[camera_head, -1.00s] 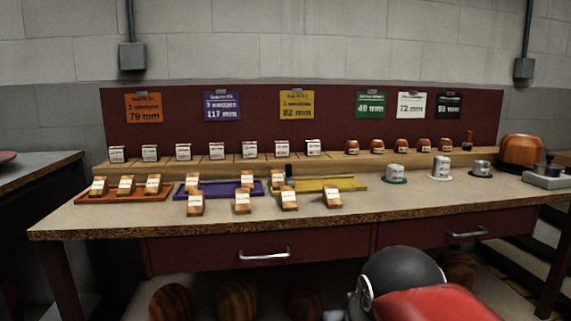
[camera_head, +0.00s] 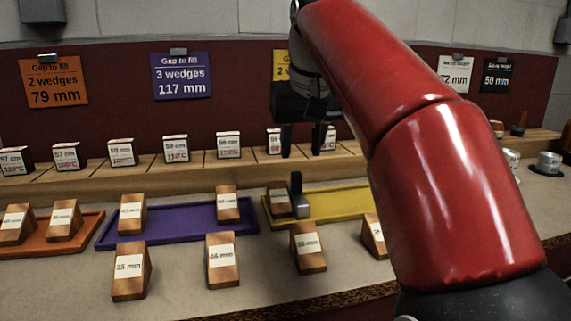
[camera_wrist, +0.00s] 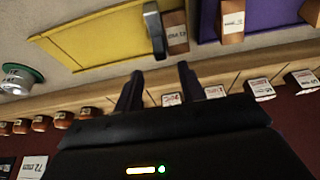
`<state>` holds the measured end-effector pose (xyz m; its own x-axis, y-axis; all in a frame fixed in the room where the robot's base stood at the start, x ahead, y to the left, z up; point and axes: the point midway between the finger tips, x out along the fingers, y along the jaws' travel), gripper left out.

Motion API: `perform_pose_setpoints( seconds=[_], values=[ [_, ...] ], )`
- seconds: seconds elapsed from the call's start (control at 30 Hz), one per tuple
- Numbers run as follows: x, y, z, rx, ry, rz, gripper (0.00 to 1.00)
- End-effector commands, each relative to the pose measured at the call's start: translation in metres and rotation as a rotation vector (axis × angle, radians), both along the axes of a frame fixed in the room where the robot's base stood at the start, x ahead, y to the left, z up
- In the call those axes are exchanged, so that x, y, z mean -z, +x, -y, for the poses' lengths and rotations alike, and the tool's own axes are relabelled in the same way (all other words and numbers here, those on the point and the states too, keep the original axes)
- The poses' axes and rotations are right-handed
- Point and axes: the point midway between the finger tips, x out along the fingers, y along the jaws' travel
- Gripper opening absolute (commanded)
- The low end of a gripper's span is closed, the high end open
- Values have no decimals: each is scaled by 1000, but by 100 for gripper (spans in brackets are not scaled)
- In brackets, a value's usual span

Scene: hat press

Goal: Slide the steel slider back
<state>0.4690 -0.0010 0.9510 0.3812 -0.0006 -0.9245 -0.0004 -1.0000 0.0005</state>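The steel slider (camera_head: 299,197) is a grey upright piece in the yellow tray (camera_head: 345,205), near the tray's left end. A wooden wedge (camera_head: 278,203) with a white label lies in the same tray, close against the slider's left side. In the wrist view the slider (camera_wrist: 154,28) stands on the yellow tray (camera_wrist: 100,40) beside the wedge (camera_wrist: 177,42). My gripper (camera_head: 302,152) is open and empty, fingers apart. It hangs in front of the small white boxes, behind and above the slider, and touches neither the slider nor the wedge. The wrist view also shows my open gripper (camera_wrist: 160,72).
The purple tray (camera_head: 170,232) with wedges is left of the yellow one, and the orange tray (camera_head: 85,227) further left. Several loose wedges (camera_head: 222,262) stand in front. White boxes (camera_head: 228,146) line a wooden ledge behind. My red arm hides the right middle of the bench.

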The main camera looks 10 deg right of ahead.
Motion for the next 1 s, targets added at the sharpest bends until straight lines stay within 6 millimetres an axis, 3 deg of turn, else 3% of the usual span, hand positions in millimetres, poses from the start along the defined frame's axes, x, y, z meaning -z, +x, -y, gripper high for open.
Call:
perform_pose_setpoints(
  seconds=[0.13,0.5,0.9,1.0],
  values=[
    [11,5,0,0,0,-1,40],
    [63,26,0,0,1,-2,40],
    [71,30,0,0,1,0,40],
    [71,30,0,0,1,0,30]
  ],
)
